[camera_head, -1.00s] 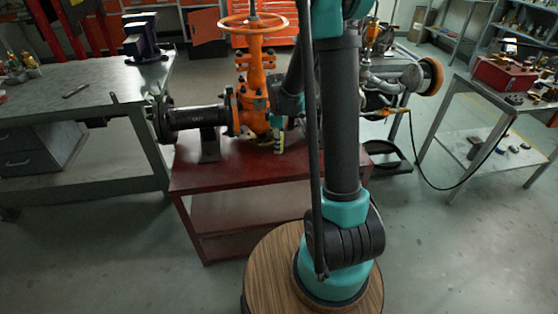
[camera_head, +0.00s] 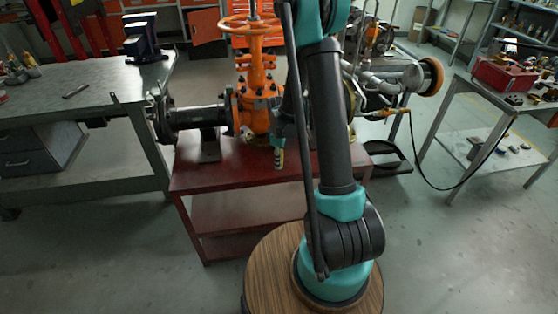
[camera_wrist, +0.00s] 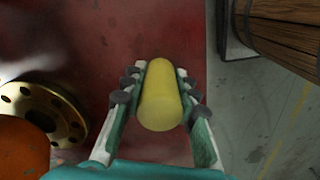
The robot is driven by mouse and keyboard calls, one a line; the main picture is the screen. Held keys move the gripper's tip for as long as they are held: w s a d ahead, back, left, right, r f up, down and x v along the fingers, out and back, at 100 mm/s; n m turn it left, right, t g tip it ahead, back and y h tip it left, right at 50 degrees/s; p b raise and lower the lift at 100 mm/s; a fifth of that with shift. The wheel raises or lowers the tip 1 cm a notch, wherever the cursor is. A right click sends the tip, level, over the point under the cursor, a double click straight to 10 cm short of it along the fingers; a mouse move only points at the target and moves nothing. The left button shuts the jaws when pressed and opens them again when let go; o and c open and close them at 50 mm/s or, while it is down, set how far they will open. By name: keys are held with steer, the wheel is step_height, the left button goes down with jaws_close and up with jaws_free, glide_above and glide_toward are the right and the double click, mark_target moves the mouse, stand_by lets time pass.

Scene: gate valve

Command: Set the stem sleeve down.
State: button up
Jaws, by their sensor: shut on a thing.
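The stem sleeve (camera_wrist: 161,97) is a plain yellow cylinder, held between the two fingers of my gripper (camera_wrist: 159,98) in the wrist view. Dark finger pads press on it from both sides. The red bench top (camera_wrist: 170,40) lies below it. In the head view my gripper (camera_head: 279,158) is small, near the front of the red bench (camera_head: 230,178), in front of the orange gate valve (camera_head: 258,100). The sleeve is hard to make out there. I cannot tell whether its lower end touches the bench.
A brass-coloured flange with bolt holes (camera_wrist: 45,115) lies close on the left in the wrist view. A black pipe (camera_head: 197,117) joins the valve at left. The front left of the red bench is clear. A grey workbench (camera_head: 80,90) stands at far left.

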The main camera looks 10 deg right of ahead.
steer(key=shift+f, duration=0.1)
steer(key=o, duration=1.1)
steer(key=shift+o, duration=0.2)
step_height(320, 180, up, 12)
steer(key=shift+s+r, duration=0.1)
steer(key=s+d+m+t, duration=0.2)
steer(key=s+m, duration=0.4)
steer(key=s, duration=0.5)
steer(key=s+d+r+m+t, duration=0.1)
steer(key=s+d+m+t, duration=0.1)
steer(key=s+m, duration=0.5)
steer(key=s, duration=0.3)
steer(key=shift+s+m, duration=0.3)
steer(key=shift+s, duration=0.1)
steer(key=shift+r, duration=0.1)
